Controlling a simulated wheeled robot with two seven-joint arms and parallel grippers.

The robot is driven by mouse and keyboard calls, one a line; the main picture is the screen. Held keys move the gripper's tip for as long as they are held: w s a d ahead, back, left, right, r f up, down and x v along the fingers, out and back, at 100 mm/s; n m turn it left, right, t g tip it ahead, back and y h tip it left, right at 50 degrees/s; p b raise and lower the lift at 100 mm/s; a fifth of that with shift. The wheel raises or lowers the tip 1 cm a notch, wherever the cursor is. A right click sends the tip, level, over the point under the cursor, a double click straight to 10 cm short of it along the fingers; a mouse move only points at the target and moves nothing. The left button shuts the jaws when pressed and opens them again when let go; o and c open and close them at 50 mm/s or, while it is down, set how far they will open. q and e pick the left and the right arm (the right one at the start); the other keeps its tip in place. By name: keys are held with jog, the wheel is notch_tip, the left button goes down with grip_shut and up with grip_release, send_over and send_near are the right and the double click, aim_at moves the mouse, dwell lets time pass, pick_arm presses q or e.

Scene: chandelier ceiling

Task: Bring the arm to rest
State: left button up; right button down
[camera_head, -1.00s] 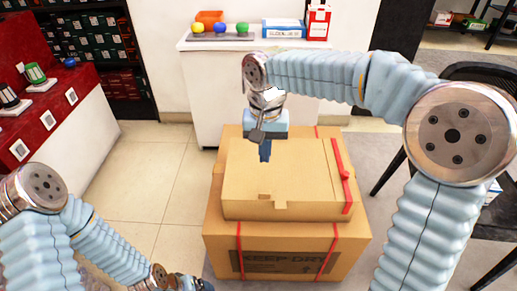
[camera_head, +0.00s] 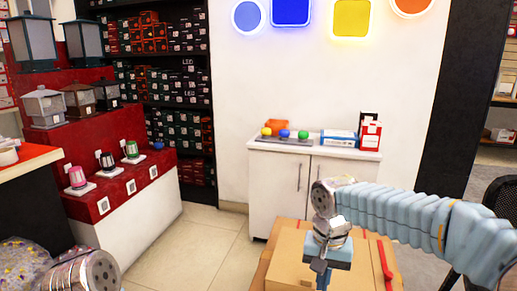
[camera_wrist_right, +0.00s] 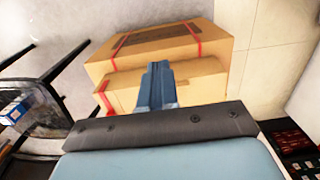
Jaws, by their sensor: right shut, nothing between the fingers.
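My right arm comes in from the right in the head view. Its gripper (camera_head: 322,277) points down over the cardboard box (camera_head: 290,262). In the right wrist view, the right gripper (camera_wrist_right: 155,68) has its fingers together with nothing between them. The upper box (camera_wrist_right: 204,84) and the larger box (camera_wrist_right: 215,42) under it, with red straps, lie beyond the fingers. Whether the fingertips touch the box cannot be told. Part of my left arm shows at the lower left of the head view; its gripper is out of view.
A white cabinet (camera_head: 268,190) behind the boxes holds small coloured balls (camera_head: 284,134), an orange container (camera_head: 277,126) and cartons (camera_head: 369,131). A red display stand (camera_head: 125,184) with lanterns is at left. A black chair (camera_wrist_right: 52,98) is beside the boxes. Floor (camera_head: 190,245) left of the boxes is clear.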

jog(key=s+a+f+n+y, duration=0.1)
jog(key=a+f, duration=0.1)
jog(key=f, duration=1)
jog(key=s+a+f+n+y, duration=0.1)
jog(key=f+y, duration=0.1)
jog(key=f, duration=1)
jog(key=s+f+t+y, duration=0.1)
jog(key=s+f, duration=1.2)
jog(key=f, duration=0.2)
jog(key=shift+s, duration=0.35)
jog(key=shift+a, duration=0.1)
